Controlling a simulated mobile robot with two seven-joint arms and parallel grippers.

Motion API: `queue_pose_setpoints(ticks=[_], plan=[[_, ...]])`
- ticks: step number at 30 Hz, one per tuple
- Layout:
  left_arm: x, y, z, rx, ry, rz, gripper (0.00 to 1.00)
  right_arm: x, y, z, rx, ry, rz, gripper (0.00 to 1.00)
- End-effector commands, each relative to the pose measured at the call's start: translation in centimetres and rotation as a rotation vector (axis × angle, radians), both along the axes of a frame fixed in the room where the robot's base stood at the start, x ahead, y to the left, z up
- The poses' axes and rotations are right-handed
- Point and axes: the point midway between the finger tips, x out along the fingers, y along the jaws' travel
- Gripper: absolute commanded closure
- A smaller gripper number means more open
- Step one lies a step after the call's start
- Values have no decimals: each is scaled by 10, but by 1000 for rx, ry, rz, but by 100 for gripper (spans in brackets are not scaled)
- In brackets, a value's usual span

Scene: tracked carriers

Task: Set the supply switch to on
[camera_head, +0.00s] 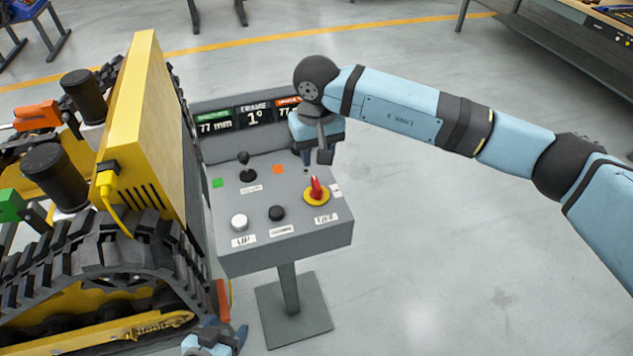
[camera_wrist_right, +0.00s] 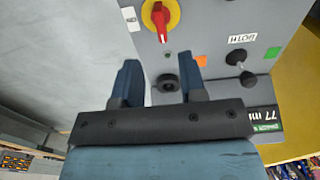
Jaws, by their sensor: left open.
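The supply switch is a red rotary handle (camera_head: 315,187) on a yellow disc, on the right of the grey console's sloped top. An OFF label (camera_head: 325,218) lies in front of it and a small ON label (camera_head: 336,190) at its right. The handle lies roughly along the line toward OFF, not toward ON. In the right wrist view the red handle (camera_wrist_right: 160,15) is at the top edge, beyond the fingertips. My right gripper (camera_wrist_right: 159,75) is open and empty, apart from the switch, just behind it above the panel. My left gripper (camera_head: 217,338) is low at the bottom edge, partly cut off.
The console (camera_head: 285,243) also carries a joystick (camera_head: 246,170), a white button (camera_head: 239,222), a black button (camera_head: 277,213) and a display (camera_head: 254,114). A yellow tracked carrier (camera_head: 135,120) stands close at the left. The floor at the right is clear.

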Motion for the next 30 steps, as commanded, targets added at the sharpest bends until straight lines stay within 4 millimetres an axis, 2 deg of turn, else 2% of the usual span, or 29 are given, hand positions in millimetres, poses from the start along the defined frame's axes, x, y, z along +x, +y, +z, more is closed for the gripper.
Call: queue_pose_setpoints(ticks=[1,6,12,18,26,29,30], plan=[[0,0,3,1,-1,-1,35,-2,0,-12,-1,6,0,62],[0,0,5,3,-3,-1,35,-1,0,-48,1,6,-2,62],[0,0,7,5,-8,-3,35,-1,0,-80,2,3,-2,62],[0,1,7,7,-10,-4,35,0,1,-93,3,1,0,62],[-1,1,6,9,-9,-5,35,0,1,-94,3,1,0,62],[-1,1,6,10,-7,-5,35,0,1,-94,3,1,-1,80],[-1,1,6,10,-7,-5,35,0,1,-94,3,1,-1,89]])
